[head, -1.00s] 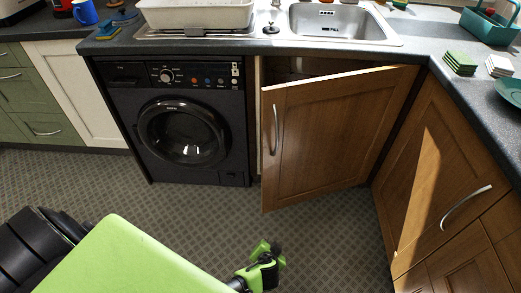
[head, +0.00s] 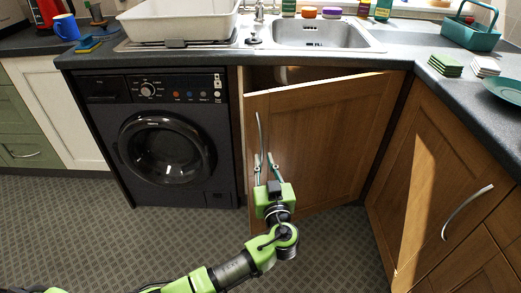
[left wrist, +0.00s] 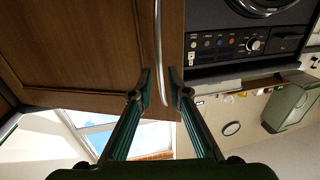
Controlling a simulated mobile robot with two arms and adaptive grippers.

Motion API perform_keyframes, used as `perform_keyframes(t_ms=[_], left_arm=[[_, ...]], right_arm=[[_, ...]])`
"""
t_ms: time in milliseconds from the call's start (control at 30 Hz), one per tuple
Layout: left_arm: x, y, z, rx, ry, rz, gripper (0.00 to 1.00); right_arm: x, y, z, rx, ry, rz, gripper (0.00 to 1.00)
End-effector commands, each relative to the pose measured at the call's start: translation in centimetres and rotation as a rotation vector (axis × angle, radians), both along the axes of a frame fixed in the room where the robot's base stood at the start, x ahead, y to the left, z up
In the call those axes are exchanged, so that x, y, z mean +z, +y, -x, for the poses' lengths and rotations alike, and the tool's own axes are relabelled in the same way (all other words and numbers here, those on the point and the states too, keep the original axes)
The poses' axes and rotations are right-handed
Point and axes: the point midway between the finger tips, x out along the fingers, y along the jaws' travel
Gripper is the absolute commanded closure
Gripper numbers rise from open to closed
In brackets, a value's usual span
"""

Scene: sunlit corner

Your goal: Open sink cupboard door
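The wooden sink cupboard door (head: 325,145) stands ajar below the sink, with a dark gap along its top. Its upright silver handle (head: 259,130) is near the door's left edge. My left gripper (head: 265,163) is in front of the door at the handle's lower part. In the left wrist view, the door (left wrist: 85,45) fills the upper left, and the handle (left wrist: 158,45) runs between the open fingertips (left wrist: 160,76). Gaps show on both sides of the handle, so the fingers are not closed on it. My right gripper is not in view.
A black washing machine (head: 165,148) stands just left of the cupboard. A wooden corner cabinet (head: 425,180) with a curved handle is close on the right. The worktop above holds a sink (head: 320,34) and a white dish rack (head: 180,20). The patterned floor (head: 330,250) in front is clear.

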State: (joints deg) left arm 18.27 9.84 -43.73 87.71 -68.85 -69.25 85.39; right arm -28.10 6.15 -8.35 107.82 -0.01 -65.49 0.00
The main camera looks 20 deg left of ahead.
Motion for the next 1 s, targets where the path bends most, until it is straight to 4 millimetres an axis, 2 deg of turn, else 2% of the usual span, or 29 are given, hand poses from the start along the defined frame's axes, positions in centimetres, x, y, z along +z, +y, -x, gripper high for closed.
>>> perform_keyframes(t_ms=[33, 200, 367, 700, 733, 800, 1000], left_arm=[[0.1, 0.6, -1.1, 0.002, -0.002, -0.004, 0.83], [0.0, 1.8, -3.6, 0.001, 0.0, -0.004, 0.83], [0.0, 2.5, -4.9, 0.0, 0.001, -0.002, 0.83], [-0.1, 2.6, -5.3, -0.001, 0.001, 0.0, 0.83], [-0.1, 2.6, -5.3, -0.001, 0.001, 0.0, 0.86], [-0.1, 2.6, -5.3, -0.001, 0.001, 0.0, 1.0], [-0.1, 2.6, -5.2, 0.0, 0.001, 0.0, 1.0]], right_arm=[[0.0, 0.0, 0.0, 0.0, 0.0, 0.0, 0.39], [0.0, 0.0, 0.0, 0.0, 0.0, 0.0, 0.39], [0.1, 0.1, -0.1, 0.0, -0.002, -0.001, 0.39], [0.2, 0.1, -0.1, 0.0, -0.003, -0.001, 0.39], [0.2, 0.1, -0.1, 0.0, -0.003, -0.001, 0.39], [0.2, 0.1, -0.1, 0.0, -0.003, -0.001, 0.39], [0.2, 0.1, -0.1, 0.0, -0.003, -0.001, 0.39]])
